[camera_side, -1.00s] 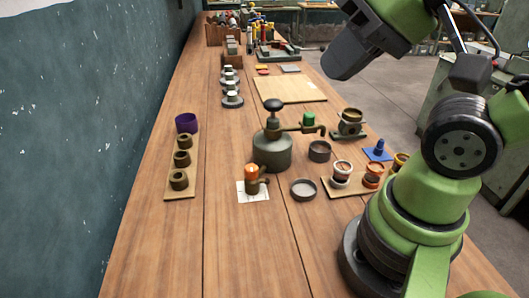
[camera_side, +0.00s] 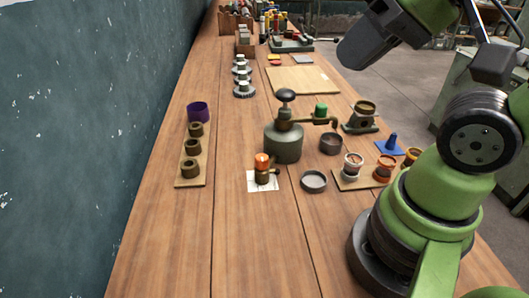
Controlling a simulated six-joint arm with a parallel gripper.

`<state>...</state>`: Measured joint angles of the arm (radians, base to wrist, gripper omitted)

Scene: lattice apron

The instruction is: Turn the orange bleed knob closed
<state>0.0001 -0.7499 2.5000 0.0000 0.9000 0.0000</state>
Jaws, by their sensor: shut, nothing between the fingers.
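The orange knob (camera_side: 262,161) sits on top of a small dark brass fitting (camera_side: 263,177). The fitting stands upright on a white paper square (camera_side: 254,187) in the near middle of the bench, with a short stub on its right side. The picture is too small to tell how far the knob is turned. Green and dark grey parts of my arm show at the upper right, away from the knob. My gripper's fingers do not show in this view.
A grey-green pot (camera_side: 283,142) with a black ball top and a green-knobbed spout stands just behind the knob. A shallow dish (camera_side: 314,181) is to its right. A board with brown rings (camera_side: 190,171) lies left. Bare wood lies in front.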

